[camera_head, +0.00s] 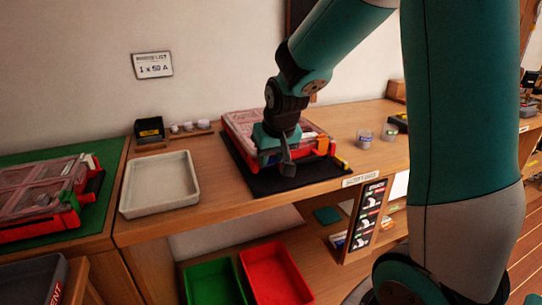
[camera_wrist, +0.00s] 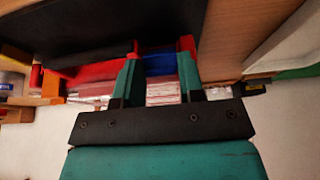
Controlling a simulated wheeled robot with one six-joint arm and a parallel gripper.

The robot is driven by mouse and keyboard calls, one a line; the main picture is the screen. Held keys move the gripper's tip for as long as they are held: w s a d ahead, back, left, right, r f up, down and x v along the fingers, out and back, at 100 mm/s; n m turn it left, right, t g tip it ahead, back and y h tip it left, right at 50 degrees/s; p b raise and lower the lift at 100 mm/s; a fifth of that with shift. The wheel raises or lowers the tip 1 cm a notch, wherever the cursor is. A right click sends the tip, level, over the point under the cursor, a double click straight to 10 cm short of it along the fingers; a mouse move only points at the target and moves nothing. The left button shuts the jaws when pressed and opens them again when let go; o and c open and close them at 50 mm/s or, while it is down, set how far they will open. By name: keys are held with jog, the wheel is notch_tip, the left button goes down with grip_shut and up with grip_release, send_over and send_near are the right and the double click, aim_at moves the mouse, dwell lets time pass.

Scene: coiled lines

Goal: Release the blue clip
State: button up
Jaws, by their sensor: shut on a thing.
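A red case with a clear lid (camera_head: 243,122) lies on a black mat (camera_head: 270,184) on the wooden bench. My gripper (camera_head: 287,168) is at the case's front edge, pointing down, and hides part of that edge. In the wrist view, my gripper (camera_wrist: 159,72) has its two teal fingers on either side of the blue clip (camera_wrist: 160,66) and is shut on it. The clip sits at the red edge of the case; whether it is latched is not clear. An orange clip (camera_head: 322,146) is at the case's right corner and also shows in the wrist view (camera_wrist: 52,86).
An empty pale tray (camera_head: 160,205) stands left of the mat. Further left, another red case (camera_head: 40,190) lies on a green mat. Small jars (camera_head: 364,138) stand to the right. A green bin (camera_head: 212,283) and a red bin (camera_head: 275,275) are below the bench.

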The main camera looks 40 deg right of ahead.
jog(key=shift+s+a+f+t+b, duration=0.15)
jog(key=shift+f+t+b, duration=0.4)
jog(key=shift+b, duration=0.55)
jog(key=shift+s+r+t+b, duration=0.15)
jog(key=shift+r+t+b, duration=0.05)
jog(key=shift+t+b, duration=0.15)
jog(key=o, duration=0.9)
jog(key=shift+o, duration=0.2)
jog(key=shift+r, duration=0.1)
jog(key=p+v, duration=0.9)
jog(key=v, duration=0.8)
jog(key=shift+a+r, duration=0.2)
jog(key=shift+a, duration=0.05)
jog(key=shift+f+p, duration=0.1)
jog(key=shift+p, duration=0.2)
